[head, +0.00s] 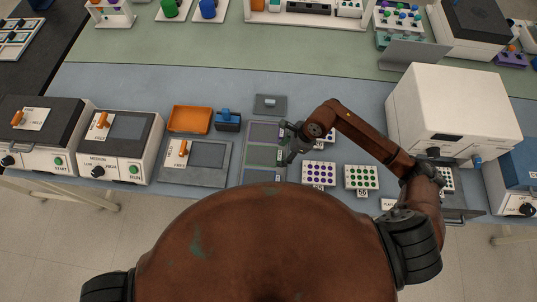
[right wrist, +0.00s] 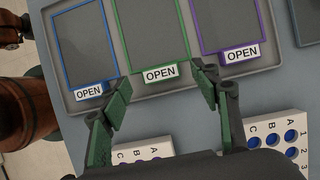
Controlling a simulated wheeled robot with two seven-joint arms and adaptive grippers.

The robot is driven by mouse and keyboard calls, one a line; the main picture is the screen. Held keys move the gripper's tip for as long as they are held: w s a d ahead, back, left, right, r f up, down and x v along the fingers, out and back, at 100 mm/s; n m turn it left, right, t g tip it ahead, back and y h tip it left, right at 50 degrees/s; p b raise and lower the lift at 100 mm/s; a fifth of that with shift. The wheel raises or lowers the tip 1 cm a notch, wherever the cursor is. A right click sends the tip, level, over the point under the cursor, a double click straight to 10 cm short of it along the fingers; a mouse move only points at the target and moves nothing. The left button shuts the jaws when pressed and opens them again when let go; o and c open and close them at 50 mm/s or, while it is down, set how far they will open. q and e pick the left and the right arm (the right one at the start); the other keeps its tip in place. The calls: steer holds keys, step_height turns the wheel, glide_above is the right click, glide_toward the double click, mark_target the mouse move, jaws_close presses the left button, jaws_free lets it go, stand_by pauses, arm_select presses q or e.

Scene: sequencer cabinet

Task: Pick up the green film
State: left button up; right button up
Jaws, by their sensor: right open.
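The green film (right wrist: 155,35) is a dark sheet with a green border and a white OPEN tab (right wrist: 160,73). It lies in the middle of a grey tray (right wrist: 112,98), between a blue-bordered film (right wrist: 84,45) and a purple-bordered film (right wrist: 228,22). In the head view the green film (head: 262,156) lies just left of my right gripper. My right gripper (head: 287,143) is open and empty. In the right wrist view its two fingers (right wrist: 163,86) are spread on either side of the OPEN tab, and neither visibly grips it. My left gripper is not in view.
Well plates with purple (head: 318,174) and green (head: 361,177) wells stand right of the tray. A white machine (head: 455,110) stands at the right. An orange tray (head: 190,119) and control boxes (head: 122,145) stand at the left.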

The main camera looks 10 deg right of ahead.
steer(key=shift+x, duration=0.9)
steer(key=shift+c, duration=0.3)
steer(key=shift+r, duration=0.1)
steer(key=c, duration=0.8)
steer(key=shift+w+r, duration=0.1)
